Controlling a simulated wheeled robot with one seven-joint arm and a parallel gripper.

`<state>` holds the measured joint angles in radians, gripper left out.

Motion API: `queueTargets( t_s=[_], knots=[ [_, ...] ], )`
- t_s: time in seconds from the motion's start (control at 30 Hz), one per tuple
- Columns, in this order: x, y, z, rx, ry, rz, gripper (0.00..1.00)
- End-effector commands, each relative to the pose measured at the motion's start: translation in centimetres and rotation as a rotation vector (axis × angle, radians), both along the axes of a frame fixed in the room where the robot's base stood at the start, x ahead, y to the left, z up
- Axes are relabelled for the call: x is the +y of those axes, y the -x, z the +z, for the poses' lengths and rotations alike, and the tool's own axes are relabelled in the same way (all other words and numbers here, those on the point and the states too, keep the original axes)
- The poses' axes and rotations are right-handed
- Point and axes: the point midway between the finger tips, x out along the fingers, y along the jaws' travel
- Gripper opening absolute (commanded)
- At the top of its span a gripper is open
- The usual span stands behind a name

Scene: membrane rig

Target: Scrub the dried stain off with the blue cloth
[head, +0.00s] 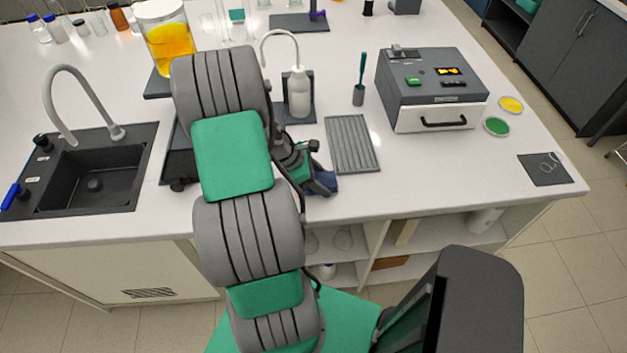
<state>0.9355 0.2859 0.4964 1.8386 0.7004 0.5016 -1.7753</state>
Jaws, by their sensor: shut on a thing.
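My gripper (313,176) is low over the white bench top, right of my arm and close to the bench's front edge. It is shut on the blue cloth (328,184), a small dark blue bunch showing under the fingers. The cloth appears to be at the bench surface, but I cannot tell how firmly it touches. I see no dried stain; the area behind and under my arm and gripper is hidden.
A grey ribbed tray (352,144) lies just right of my gripper. A white wash bottle (299,92) and a green-handled brush in a holder (360,82) stand behind. A grey box device (430,88) is farther right. A sink (90,178) is left. Bench between tray and dark mat (540,174) is clear.

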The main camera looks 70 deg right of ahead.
Motion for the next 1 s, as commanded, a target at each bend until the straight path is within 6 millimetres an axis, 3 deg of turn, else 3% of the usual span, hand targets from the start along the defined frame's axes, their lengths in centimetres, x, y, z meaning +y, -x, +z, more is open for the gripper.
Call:
queueTargets(
  t_s=[0.17, 0.33, 0.67, 1.0],
  knots=[
    [-0.6, 1.5, -0.2, 0.001, -0.002, -0.003, 0.10],
    [-0.6, 1.6, -0.3, 0.002, -0.002, -0.001, 0.10],
    [0.9, -1.6, -0.3, 0.001, -0.006, 0.006, 0.10],
    [1.8, -3.5, -0.2, -0.002, -0.005, 0.006, 0.10]
  ],
)
